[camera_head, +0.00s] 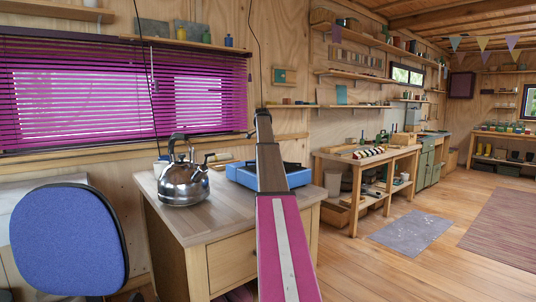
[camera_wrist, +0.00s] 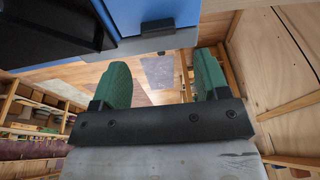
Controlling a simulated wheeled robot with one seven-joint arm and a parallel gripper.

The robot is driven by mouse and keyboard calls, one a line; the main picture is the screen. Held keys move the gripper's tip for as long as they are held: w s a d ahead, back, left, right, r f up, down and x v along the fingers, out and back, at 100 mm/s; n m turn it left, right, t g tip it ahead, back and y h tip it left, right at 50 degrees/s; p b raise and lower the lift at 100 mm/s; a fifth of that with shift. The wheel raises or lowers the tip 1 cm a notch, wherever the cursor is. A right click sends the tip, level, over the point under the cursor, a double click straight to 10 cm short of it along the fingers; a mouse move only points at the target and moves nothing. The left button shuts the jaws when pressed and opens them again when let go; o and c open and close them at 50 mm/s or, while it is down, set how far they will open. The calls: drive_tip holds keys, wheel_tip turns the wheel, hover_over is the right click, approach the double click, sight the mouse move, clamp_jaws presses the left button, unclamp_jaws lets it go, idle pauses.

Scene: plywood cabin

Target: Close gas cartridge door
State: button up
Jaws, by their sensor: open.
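A blue camping stove (camera_head: 241,174) sits on the wooden desk beside the kettle; my arm hides its middle in the head view. In the wrist view the blue stove body (camera_wrist: 190,14) fills the top edge, close beyond my fingertips. A black tab (camera_wrist: 158,27) and a grey strip (camera_wrist: 150,42) stand out on its near side; I cannot tell surely which part is the cartridge door or how far it is open. My gripper (camera_wrist: 162,74) has green fingers spread apart, with nothing between them. The fingers appear apart from the stove.
A shiny kettle (camera_head: 183,180) stands on the desk (camera_head: 215,228) left of my arm. A blue chair (camera_head: 68,238) is at the left. The plywood wall (camera_wrist: 285,60) is close on the right in the wrist view. Open floor (camera_head: 405,265) lies to the right.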

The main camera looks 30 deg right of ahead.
drive_tip(key=v, duration=0.5)
drive_tip(key=shift+s+r, duration=0.1)
drive_tip(key=shift+r, duration=0.2)
